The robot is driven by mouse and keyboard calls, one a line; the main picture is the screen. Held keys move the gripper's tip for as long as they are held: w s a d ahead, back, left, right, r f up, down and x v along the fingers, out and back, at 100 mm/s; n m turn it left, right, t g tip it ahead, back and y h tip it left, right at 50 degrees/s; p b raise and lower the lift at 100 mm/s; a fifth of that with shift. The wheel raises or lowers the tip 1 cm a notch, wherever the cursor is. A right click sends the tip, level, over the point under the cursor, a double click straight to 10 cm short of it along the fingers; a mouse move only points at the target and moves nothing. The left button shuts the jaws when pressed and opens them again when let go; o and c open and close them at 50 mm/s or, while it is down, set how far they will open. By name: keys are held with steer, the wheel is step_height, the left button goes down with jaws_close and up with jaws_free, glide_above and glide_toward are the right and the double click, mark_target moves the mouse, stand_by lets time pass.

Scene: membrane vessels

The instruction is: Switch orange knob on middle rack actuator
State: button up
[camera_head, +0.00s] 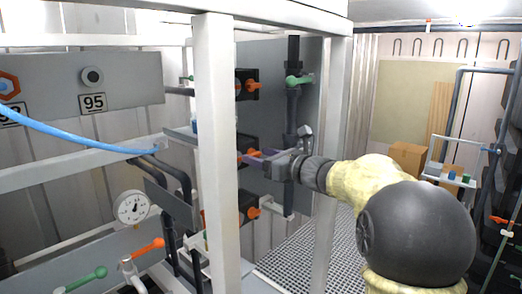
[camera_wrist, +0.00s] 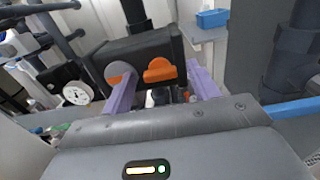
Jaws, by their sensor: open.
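The middle rack actuator is a black box (camera_head: 245,146) on the rack, behind the white post. Its orange knob (camera_head: 243,156) shows only partly, at the tips of my purple fingers. In the wrist view the black actuator (camera_wrist: 140,50) fills the upper middle, with the orange knob (camera_wrist: 159,71) on its face. A grey disc with an orange part (camera_wrist: 119,74) sits to the knob's left. My gripper (camera_wrist: 163,78) is open, one purple finger on each side in the picture. In the head view my gripper (camera_head: 258,158) points left at the actuator. Contact cannot be told.
Similar actuators with orange knobs stand above (camera_head: 252,86) and below (camera_head: 252,212). The white post (camera_head: 214,150) stands close left of my gripper. A dark vertical pipe with a green valve handle (camera_head: 298,80) is behind. A pressure gauge (camera_head: 132,207) is at left.

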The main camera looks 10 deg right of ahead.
steer(key=shift+w+a, duration=0.1)
steer(key=shift+w, duration=0.05)
steer(key=shift+c, duration=0.4)
steer(key=c, duration=0.9)
